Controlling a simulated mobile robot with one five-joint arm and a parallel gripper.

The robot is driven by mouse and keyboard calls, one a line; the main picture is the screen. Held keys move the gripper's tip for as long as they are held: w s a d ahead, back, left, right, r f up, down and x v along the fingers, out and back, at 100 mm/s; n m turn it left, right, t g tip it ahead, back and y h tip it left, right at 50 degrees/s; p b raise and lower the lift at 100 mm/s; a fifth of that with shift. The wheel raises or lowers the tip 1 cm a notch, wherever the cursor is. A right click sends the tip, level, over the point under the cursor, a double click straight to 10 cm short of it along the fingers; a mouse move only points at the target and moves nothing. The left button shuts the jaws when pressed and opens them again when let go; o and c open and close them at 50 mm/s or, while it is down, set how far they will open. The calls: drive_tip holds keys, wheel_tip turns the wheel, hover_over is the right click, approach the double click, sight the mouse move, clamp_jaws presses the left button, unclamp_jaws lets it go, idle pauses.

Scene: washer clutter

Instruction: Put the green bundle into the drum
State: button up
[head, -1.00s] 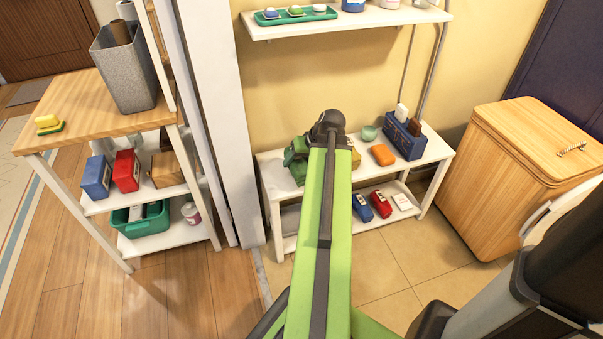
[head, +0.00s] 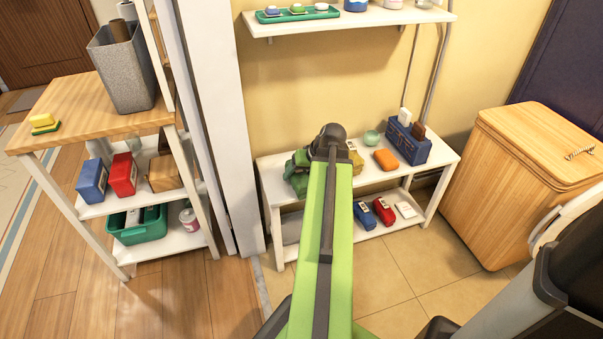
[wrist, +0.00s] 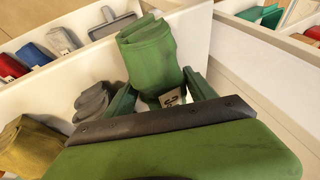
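The green bundle (wrist: 148,55) is a dark green folded roll with a pale tag. In the wrist view it lies between the two fingers of my gripper (wrist: 160,85), close to both. I cannot tell whether the fingers press on it or stand around it. In the head view, dark green shapes (head: 297,172) show at the left end of the low white bench, beside the end of my arm. The arm hides the fingertips there. I cannot make out the drum for certain in either view.
The white bench (head: 275,205) also bears an orange block (head: 386,160) and a blue caddy (head: 408,143). In the wrist view, grey (wrist: 93,101) and yellow (wrist: 27,145) bundles lie left of the gripper. A wooden hamper (head: 487,190) stands right; a wooden-topped cart (head: 80,115) stands left.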

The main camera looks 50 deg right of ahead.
drive_tip(key=shift+s+r+p, duration=0.1)
drive_tip(key=shift+r+p, duration=0.45)
drive_tip(key=p+v, duration=0.9)
drive_tip(key=v, duration=0.2)
drive_tip(key=shift+p, duration=0.35)
drive_tip(key=shift+s, duration=0.1)
